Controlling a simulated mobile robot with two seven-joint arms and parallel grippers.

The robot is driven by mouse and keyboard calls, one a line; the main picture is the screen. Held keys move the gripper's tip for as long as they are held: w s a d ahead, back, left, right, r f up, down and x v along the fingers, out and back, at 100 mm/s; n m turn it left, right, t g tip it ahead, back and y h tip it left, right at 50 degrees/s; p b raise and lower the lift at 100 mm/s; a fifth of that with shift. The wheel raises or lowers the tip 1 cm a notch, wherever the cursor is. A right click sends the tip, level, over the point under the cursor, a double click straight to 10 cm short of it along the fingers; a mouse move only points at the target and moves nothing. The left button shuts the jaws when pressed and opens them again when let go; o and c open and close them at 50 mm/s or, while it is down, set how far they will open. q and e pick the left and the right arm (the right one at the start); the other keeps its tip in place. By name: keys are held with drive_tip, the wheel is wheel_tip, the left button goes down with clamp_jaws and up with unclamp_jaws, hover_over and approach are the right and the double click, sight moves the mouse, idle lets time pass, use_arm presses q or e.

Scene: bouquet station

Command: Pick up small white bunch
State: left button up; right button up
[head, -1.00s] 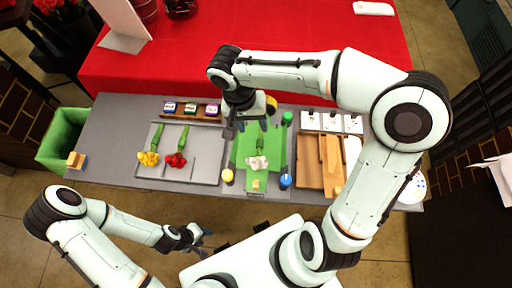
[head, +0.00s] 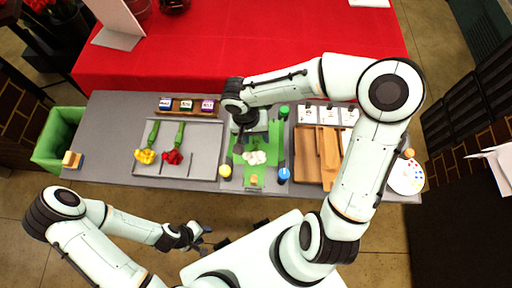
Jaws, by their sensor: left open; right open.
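The small white bunch (head: 255,157) lies on the green mat (head: 274,135) in the middle of the grey table. Its white blooms point toward me, and its stems are mostly hidden by my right arm. My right gripper (head: 240,147) hangs over the mat, just left of and behind the white blooms. It is open and appears empty; whether it touches the stems cannot be told. My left gripper (head: 205,237) is open and empty, in front of the table's near edge and away from the bunch.
Yellow (head: 145,156) and red (head: 172,157) bunches lie on a grey tray (head: 206,139) to the left. A yellow pot (head: 224,171) and blue pot (head: 283,175) flank the mat's front. Wooden boards (head: 308,155) lie right. A green bin (head: 58,138) stands beyond the left end.

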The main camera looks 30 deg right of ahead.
clamp_jaws()
drive_tip(key=shift+r, duration=0.15)
